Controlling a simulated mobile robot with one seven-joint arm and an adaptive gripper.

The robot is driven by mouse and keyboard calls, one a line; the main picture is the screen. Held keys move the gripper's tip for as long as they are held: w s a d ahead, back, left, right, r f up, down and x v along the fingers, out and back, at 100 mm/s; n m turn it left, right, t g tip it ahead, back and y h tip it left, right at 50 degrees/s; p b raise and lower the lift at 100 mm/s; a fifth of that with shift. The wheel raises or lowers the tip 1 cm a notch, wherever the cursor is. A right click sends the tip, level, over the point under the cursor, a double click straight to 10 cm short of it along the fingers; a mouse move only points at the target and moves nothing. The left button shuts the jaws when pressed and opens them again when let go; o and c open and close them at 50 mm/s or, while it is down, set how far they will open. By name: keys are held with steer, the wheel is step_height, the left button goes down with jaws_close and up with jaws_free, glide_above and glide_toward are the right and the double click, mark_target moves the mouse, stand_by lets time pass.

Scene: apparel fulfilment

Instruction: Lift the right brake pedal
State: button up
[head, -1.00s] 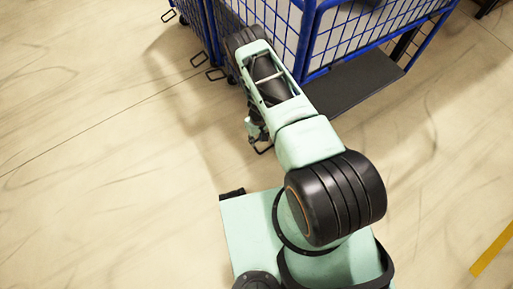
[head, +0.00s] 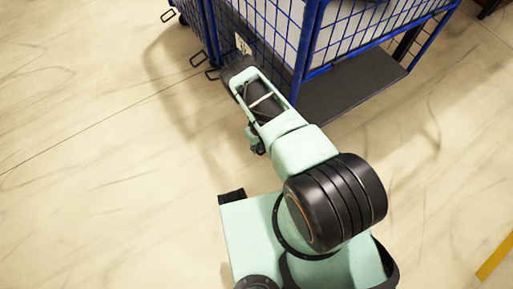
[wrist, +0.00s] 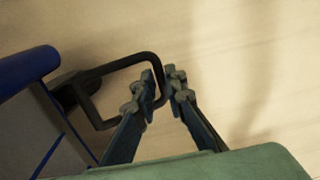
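The brake pedal is a black bent-bar loop (wrist: 130,59) in the wrist view. It joins a dark mount beside a blue cart post. My gripper (wrist: 162,76) is at the free end of this loop, with its two fingers apart.
A dark lower shelf (head: 352,88) extends at the cart's right. The floor to the left is clear. A yellow floor strip (head: 495,258) lies at far right.

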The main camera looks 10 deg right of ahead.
jaws_close()
steer(key=shift+r, duration=0.15)
steer(key=shift+r+y, duration=0.5)
steer(key=shift+y, duration=0.2)
steer(key=shift+w+d+r, duration=0.1)
steer(key=shift+d+r, duration=0.2)
steer(key=shift+r, duration=0.35)
steer(key=shift+w+d+r, duration=0.1)
steer(key=shift+d+r, duration=0.2)
steer(key=shift+r, duration=0.35)
steer(key=o, duration=0.5)
jaws_free()
steer(key=shift+a, duration=0.15)
steer(key=shift+w+d+r, duration=0.1)
steer(key=shift+d+r, duration=0.1)
steer(key=shift+r, duration=1.05)
steer(key=shift+s+d+r, duration=0.1)
steer(key=shift+d+r, duration=0.05)
steer(key=shift+r, duration=1.05)
steer(key=shift+w+d+r, duration=0.1)
steer(key=shift+d+r, duration=0.1)
steer(key=shift+r, duration=1.05)
